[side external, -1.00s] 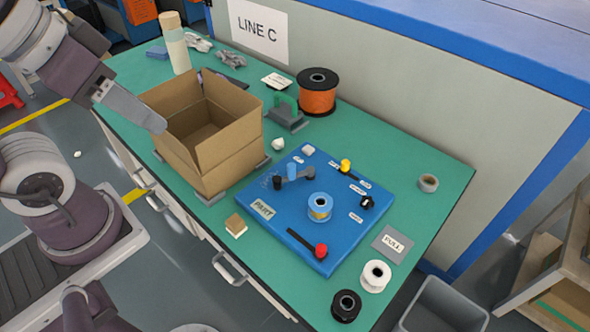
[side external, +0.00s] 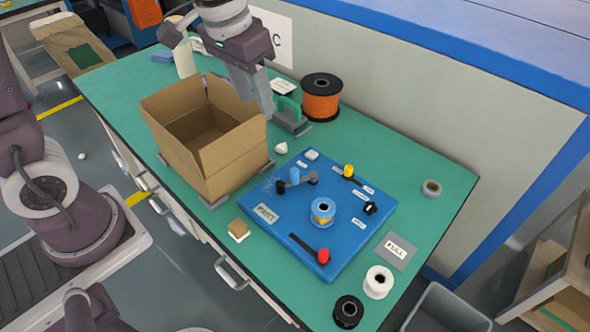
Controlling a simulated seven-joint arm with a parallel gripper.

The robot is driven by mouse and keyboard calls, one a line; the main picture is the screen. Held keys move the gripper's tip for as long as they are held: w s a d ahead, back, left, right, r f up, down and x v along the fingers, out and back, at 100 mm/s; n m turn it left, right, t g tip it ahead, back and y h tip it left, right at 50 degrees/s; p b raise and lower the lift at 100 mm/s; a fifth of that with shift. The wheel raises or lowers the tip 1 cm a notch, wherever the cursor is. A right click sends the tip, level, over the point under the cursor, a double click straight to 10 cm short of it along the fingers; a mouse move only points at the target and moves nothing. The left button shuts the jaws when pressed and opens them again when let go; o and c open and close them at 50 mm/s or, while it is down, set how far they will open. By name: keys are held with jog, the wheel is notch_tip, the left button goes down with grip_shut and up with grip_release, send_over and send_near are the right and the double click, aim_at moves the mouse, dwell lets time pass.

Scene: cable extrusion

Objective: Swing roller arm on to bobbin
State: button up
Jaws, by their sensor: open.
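The blue board (side external: 262,228) lies on the green bench top. The arm's end and the bobbin are apart. My gripper (side external: 267,108) points down between the cardboard box and the orange spool, above and behind the board. It is open and empty, seen edge-on, and touches nothing on the board.
An open cardboard box (side external: 215,160) stands left of the board. The board also carries red (side external: 323,256), yellow (side external: 348,170) and black (side external: 370,208) knobs. White (side external: 378,281) and black (side external: 348,311) spools sit at the front.

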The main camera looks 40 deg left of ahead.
jog(key=w+f+g, duration=0.2)
jog(key=w+f, duration=0.5)
jog(key=f, duration=0.4)
send_over(295, 170)
jog(key=shift+g, duration=0.3)
notch_tip(295, 170, down, 7)
jog(key=shift+f, duration=0.1)
notch_tip(295, 170, down, 7)
jog(key=shift+r, duration=0.2)
grip_shut()
